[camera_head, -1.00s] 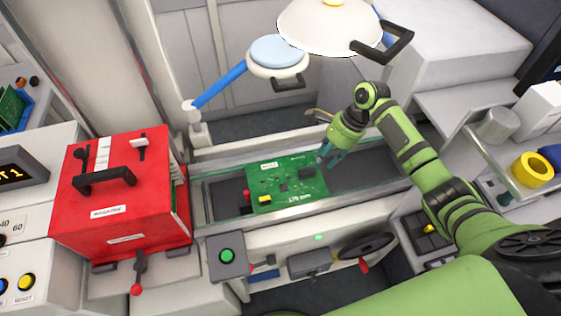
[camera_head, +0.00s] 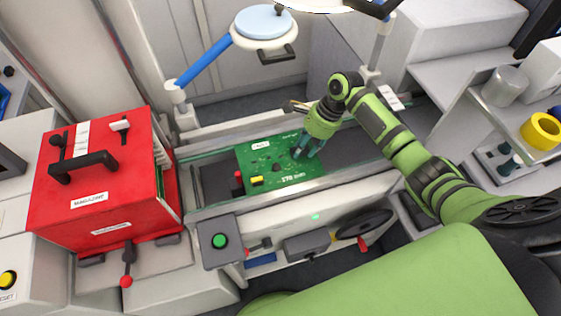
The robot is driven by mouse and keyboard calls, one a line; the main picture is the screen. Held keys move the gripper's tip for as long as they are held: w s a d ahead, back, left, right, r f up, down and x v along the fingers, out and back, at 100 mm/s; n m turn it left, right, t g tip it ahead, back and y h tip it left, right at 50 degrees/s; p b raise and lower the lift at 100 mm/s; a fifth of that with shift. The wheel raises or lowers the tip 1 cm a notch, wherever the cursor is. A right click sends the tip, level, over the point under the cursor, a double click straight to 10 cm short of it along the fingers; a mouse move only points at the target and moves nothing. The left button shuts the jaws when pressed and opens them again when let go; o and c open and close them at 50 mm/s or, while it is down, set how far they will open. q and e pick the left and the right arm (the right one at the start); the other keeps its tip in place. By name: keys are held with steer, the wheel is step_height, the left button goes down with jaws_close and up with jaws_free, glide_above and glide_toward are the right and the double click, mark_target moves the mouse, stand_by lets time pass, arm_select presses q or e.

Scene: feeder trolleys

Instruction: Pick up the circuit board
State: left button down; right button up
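The green circuit board (camera_head: 262,170) lies flat across the rails of the conveyor (camera_head: 215,183). It carries dark chips, a yellow part and a red part at its left edge. My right gripper (camera_head: 304,153) reaches in from the right and points down over the board's right part. Its teal fingers appear spread apart, with nothing visible between them. I cannot tell whether the fingertips touch the board. The gripper hides part of the board's right side. My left gripper is not in view.
A red magazine box (camera_head: 95,185) with a black handle stands left of the conveyor. A lamp with a blue top (camera_head: 264,24) overhangs the back. A green-button box (camera_head: 221,241) and a black handwheel (camera_head: 365,224) sit in front. A yellow roll (camera_head: 541,131) lies on the right shelf.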

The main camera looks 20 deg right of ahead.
steer(key=shift+r, duration=0.1)
jaws_close()
